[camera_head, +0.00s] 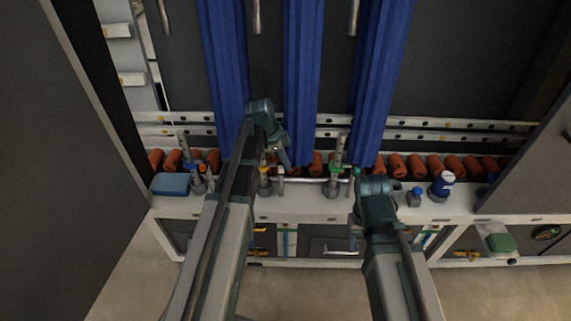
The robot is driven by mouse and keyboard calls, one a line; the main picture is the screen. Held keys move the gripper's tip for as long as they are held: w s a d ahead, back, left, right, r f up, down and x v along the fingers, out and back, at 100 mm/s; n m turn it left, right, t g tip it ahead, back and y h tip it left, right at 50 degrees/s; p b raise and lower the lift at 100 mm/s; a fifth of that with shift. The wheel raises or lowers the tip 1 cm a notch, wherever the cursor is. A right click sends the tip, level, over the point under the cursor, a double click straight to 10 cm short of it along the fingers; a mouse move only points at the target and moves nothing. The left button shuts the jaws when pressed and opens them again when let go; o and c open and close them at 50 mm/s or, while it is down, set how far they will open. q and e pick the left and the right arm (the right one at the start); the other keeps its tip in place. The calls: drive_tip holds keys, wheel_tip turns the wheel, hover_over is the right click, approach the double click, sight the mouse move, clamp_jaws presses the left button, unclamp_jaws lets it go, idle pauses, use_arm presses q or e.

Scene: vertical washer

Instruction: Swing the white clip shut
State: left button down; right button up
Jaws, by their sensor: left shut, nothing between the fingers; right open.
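I cannot pick out the white clip with certainty. Small pale parts sit along a light horizontal bar (305,180) at the bench, between a fitting with a yellow part (265,183) and a fitting with a green part (333,187). My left gripper (284,157) is shut and empty, pointing down just above the left end of this bar. Whether it touches anything there is unclear. My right gripper (357,174) is open and empty, near the bench to the right of the green-marked fitting. Its fingers are small and partly hidden by its own wrist.
Blue vertical columns (303,70) hang behind the bench. Several orange cylinders (437,165) line its back. A blue box (170,184) stands at left, a blue-and-white bottle (441,185) and a small blue bottle (414,196) at right. A dark panel (535,165) bounds the right.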

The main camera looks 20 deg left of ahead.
use_arm(q)
drive_tip(key=shift+w, duration=0.3)
drive_tip(key=w+d, duration=0.2)
drive_tip(key=d, duration=0.2)
drive_tip(key=p+v, duration=0.9)
drive_tip(key=v, duration=0.1)
drive_tip(key=shift+s+a, duration=0.15)
drive_tip(key=shift+s, duration=0.15)
